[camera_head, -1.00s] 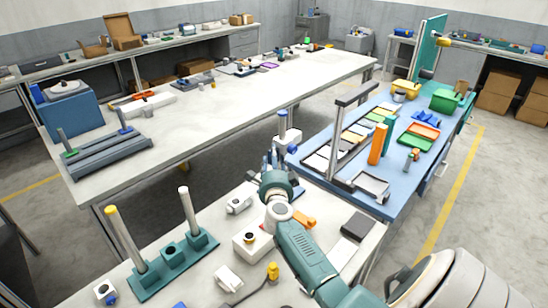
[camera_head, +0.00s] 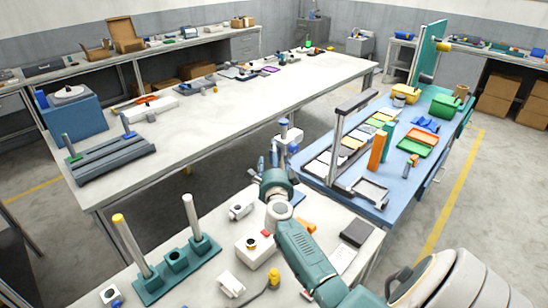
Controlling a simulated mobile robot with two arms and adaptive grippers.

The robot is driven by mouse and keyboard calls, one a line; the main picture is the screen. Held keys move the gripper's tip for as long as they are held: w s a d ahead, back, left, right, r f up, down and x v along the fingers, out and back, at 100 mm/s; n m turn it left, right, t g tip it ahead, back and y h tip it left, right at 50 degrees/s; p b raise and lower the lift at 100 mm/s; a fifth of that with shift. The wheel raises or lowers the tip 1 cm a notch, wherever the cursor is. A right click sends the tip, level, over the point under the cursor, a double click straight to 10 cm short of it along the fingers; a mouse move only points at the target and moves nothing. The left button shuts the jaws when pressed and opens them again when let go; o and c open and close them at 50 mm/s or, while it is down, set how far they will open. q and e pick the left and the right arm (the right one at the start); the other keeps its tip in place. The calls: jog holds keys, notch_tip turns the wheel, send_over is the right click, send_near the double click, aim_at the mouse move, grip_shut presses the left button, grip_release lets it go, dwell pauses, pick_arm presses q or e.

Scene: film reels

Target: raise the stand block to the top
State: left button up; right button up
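I cannot tell for sure which part is the stand block. A small upright stand with a blue cap and a white block (camera_head: 292,149) shows at the far edge of the near bench, just beyond my gripper. My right arm comes in from the lower right. Its gripper (camera_head: 268,160) points away from the camera, and its dark blue fingers overlap the stand's left side in the picture. Whether they touch it is hidden, and their gap is too small to read. My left gripper is not in view.
The near bench holds a teal base with two upright rods (camera_head: 176,262), a white box with a red button (camera_head: 257,247) and a dark block (camera_head: 357,233). A tall grey frame (camera_head: 336,150) stands on the blue table to the right.

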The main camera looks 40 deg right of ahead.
jog(key=shift+s+f, duration=0.1)
jog(key=v, duration=1.1)
jog(key=shift+s+a, duration=0.3)
